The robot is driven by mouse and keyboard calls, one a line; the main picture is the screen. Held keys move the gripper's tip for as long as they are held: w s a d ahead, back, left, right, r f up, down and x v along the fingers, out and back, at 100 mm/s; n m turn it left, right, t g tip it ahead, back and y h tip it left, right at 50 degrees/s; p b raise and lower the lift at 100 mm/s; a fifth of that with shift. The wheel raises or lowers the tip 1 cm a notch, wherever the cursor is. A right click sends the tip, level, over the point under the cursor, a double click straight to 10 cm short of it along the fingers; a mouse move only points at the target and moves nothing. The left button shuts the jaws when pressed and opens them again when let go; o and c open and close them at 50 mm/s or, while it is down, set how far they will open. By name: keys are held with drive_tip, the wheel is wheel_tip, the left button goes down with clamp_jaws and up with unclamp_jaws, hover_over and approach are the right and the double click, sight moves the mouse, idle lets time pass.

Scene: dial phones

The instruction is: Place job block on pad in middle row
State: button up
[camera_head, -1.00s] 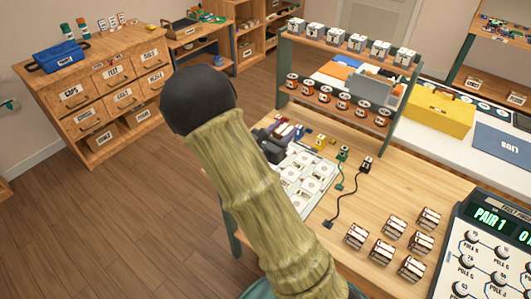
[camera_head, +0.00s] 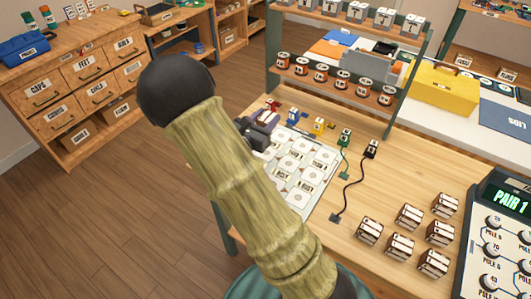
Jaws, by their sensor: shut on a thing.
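The white board (camera_head: 332,160) lies on the wooden table with rows of white square pads (camera_head: 288,163), some with labels I cannot read. My arm crosses the view and covers the board's left side. My dark gripper (camera_head: 259,131) shows partly past the arm, at the board's far left corner. It is shut on a block, which is mostly hidden; I cannot tell how high it is above the board. Small red, blue and yellow pieces (camera_head: 318,125) stand just behind the board. Several brown-and-white blocks (camera_head: 400,246) stand at the table's right.
A rack (camera_head: 340,75) with several jars stands behind. A meter reading PAIR 1 (camera_head: 510,197) is at the right edge. Bare table lies between the cables and the brown blocks.

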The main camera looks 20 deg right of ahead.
drive_tip(key=shift+f+b, duration=0.3)
drive_tip(key=shift+f, duration=2.85)
drive_tip(key=shift+f, duration=0.1)
drive_tip(key=shift+f, duration=1.75)
drive_tip(key=shift+f+b, duration=0.2)
drive_tip(key=shift+b, duration=0.1)
drive_tip(key=o, duration=1)
drive_tip(key=shift+r, duration=0.1)
